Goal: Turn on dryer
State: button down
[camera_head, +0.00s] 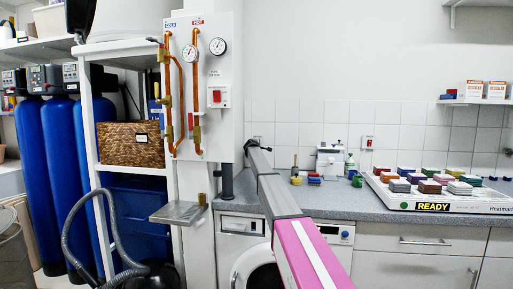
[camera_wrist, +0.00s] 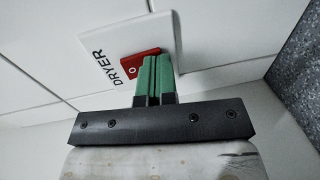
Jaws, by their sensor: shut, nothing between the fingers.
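The dryer switch is a white plate (camera_wrist: 105,50) on the tiled wall, lettered DRYER, with a red rocker (camera_wrist: 135,66) in it. It shows in the wrist view, turned on its side. My gripper (camera_wrist: 157,62) has green fingers pressed together with nothing between them. Their tips are at the red rocker and cover part of it; I cannot tell whether they touch it. In the head view my arm reaches over the counter to the wall, and my gripper (camera_head: 252,143) is small at its far end. I cannot make out the DRYER plate there.
The grey counter (camera_head: 340,205) runs below the wall above a white front-loading machine (camera_head: 240,262). A tray unit reading READY (camera_head: 433,206) holds several coloured blocks at the right. Left of my arm hangs a white panel (camera_head: 225,50) with copper pipes. Another red switch (camera_head: 367,142) is on the wall.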

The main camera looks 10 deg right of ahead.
jog(key=s+a+f, duration=0.1)
jog(key=s+a, duration=0.3)
jog(key=s, duration=0.9)
jog(key=shift+s+f, duration=0.15)
jog(key=shift+f, duration=0.25)
jog(key=shift+a, duration=0.1)
